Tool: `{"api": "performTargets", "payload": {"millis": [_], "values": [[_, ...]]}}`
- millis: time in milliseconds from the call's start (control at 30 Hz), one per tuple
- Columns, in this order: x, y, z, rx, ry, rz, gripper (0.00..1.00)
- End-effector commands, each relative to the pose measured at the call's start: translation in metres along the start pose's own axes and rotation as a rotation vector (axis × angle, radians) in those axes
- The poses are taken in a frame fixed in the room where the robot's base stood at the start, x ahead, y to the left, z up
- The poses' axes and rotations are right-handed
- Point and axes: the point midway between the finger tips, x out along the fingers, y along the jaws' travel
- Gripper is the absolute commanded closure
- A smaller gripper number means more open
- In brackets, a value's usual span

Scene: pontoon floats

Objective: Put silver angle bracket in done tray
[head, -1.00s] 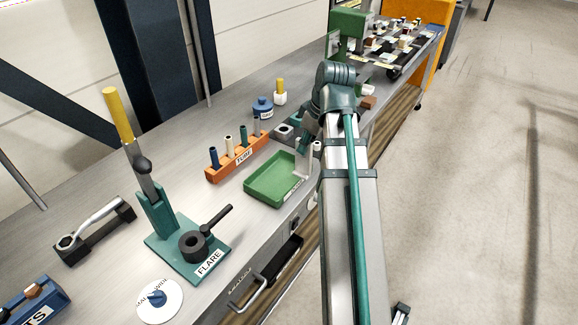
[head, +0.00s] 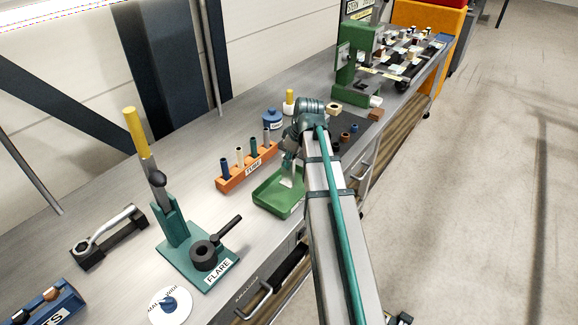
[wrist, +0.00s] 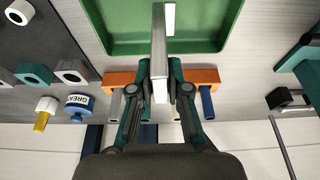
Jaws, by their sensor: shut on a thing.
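The silver angle bracket (wrist: 158,45) is a bright metal piece pinched between the two fingers of my gripper (wrist: 159,82) in the wrist view. It extends out over the green tray (wrist: 205,46), which fills the top middle of that view. In the head view the green tray (head: 268,204) sits at the bench's front edge. My gripper (head: 289,170) is by its back right part, pointing down, partly hidden by my arm. A pale piece of the bracket (head: 291,181) shows below it. I cannot tell how high the bracket is above the tray floor.
An orange tube rack (head: 247,167) stands close behind the tray, with upright tubes. A blue grease pot (head: 272,119) is farther back. The green flaring tool (head: 185,240) stands to the left. A dark mat with nuts (head: 345,137) lies to the right.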

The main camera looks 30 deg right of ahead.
Motion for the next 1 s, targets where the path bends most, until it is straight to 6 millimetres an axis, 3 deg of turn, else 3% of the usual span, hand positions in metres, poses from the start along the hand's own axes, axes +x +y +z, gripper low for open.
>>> {"api": "performTargets", "payload": {"millis": [333, 767, 800, 933, 1000], "values": [[0.031, 0.001, 0.007, 0.000, -0.001, -0.001, 1.00], [0.038, 0.001, 0.008, 0.000, 0.001, 0.000, 1.00], [0.037, 0.001, 0.008, 0.000, 0.000, 0.000, 0.79], [0.037, 0.001, 0.008, 0.000, 0.000, 0.000, 0.59], [0.037, 0.001, 0.008, 0.000, 0.000, 0.000, 0.59]]}}
